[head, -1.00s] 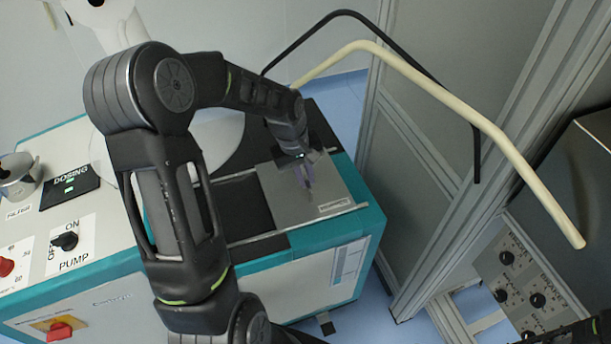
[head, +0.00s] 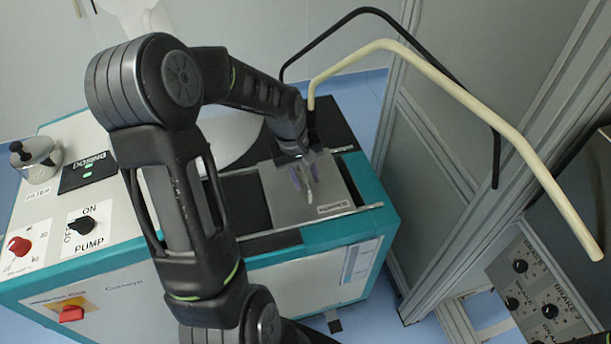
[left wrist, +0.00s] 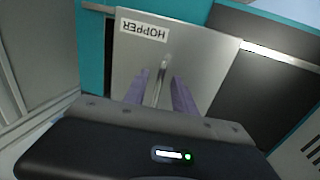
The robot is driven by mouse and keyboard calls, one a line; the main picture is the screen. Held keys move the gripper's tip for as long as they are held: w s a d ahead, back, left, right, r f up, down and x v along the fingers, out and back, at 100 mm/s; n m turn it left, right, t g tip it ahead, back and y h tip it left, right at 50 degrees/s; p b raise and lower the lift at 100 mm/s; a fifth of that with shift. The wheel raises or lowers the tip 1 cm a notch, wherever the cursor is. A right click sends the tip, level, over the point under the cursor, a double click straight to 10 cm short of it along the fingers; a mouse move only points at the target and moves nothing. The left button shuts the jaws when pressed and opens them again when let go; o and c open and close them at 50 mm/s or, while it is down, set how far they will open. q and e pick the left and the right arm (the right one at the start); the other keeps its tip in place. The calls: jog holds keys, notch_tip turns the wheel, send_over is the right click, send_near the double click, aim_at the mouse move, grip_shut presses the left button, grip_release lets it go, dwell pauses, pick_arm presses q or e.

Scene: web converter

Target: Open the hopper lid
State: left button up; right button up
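The hopper lid (head: 287,208) is a flat grey plate with a HOPPER label, lying between rails on top of the machine. It also shows in the left wrist view (left wrist: 205,60). A narrow dark strip shows along its right edge in the head view. Its thin upright handle (left wrist: 160,88) stands between the purple fingers of my left gripper (head: 303,177). The fingers are apart, one on each side of the handle, with gaps visible in the left wrist view. Whether one finger touches the handle is unclear. My right gripper is not in view.
The machine's panel with a pump knob (head: 82,226), red knob (head: 19,246) and metal pot (head: 36,160) is at left. A cream bent bar (head: 470,100) and a black bar (head: 430,75) stick out to the right. A grey framed cabinet stands close at right.

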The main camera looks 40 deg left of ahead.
pick_arm(q)
jog(key=shift+r, duration=0.1)
notch_tip(320, 180, up, 8)
jog(key=s, duration=0.1)
jog(key=shift+s+a+f+b, duration=0.15)
jog(key=shift+a+f+b, duration=0.15)
jog(key=shift+a, duration=0.15)
jog(key=g+y+p, duration=0.2)
jog(key=g, duration=0.2)
send_over(313, 186)
jog(key=shift+a, duration=0.1)
